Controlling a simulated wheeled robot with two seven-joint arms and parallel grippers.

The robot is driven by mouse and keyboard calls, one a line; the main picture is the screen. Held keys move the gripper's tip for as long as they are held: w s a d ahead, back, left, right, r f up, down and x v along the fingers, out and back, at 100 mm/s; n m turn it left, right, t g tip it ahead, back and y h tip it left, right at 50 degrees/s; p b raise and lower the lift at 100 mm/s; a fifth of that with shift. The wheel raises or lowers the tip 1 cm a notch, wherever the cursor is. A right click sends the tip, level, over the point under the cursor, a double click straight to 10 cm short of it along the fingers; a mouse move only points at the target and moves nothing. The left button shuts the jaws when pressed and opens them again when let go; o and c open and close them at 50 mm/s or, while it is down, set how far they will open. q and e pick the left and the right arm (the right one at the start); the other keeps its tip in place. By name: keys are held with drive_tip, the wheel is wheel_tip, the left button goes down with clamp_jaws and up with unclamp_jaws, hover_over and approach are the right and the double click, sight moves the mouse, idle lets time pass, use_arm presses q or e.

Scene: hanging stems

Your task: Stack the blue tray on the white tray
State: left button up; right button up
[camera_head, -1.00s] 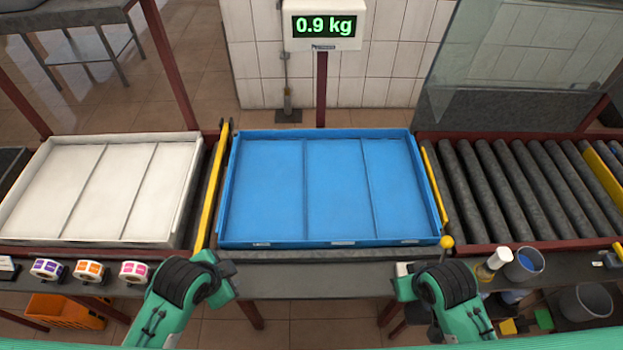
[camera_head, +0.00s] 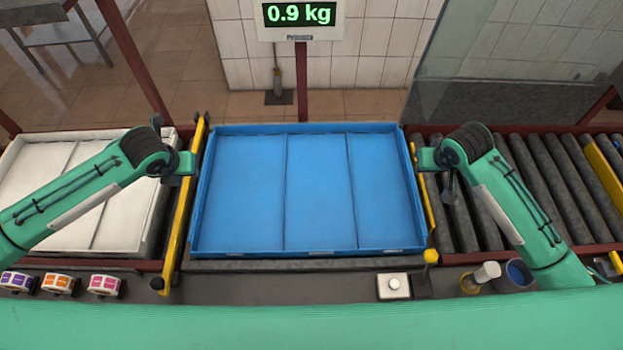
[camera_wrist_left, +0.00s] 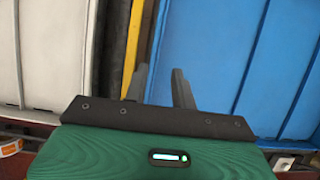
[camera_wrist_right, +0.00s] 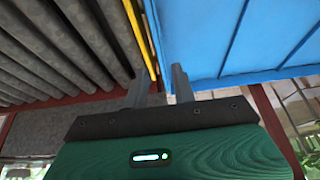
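The blue tray (camera_head: 318,195) sits empty on the middle section in the head view. The white tray (camera_head: 125,222) lies empty to its left, partly hidden by my left arm. My left gripper (camera_wrist_left: 158,85) is open at the blue tray's left side, one finger over the tray's edge and one by the yellow rail. My right gripper (camera_wrist_right: 160,85) is open at the blue tray's right side, its fingers near the tray's wall. I cannot tell whether either gripper straddles the wall. Both grippers are empty.
A yellow rail (camera_head: 183,207) stands between the trays. A roller conveyor (camera_head: 540,190) lies at right. A scale display (camera_head: 299,15) reads 0.9 kg behind the blue tray.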

sight(201, 181)
use_arm(q)
drive_tip(key=shift+w+a+r, duration=0.1)
drive_tip(key=shift+a+r, duration=0.05)
drive_tip(key=shift+a, duration=0.1)
use_arm(e)
drive_tip(key=shift+w+d+r, duration=0.15)
drive_tip(key=shift+w+r, duration=0.05)
drive_tip(key=shift+s, duration=0.1)
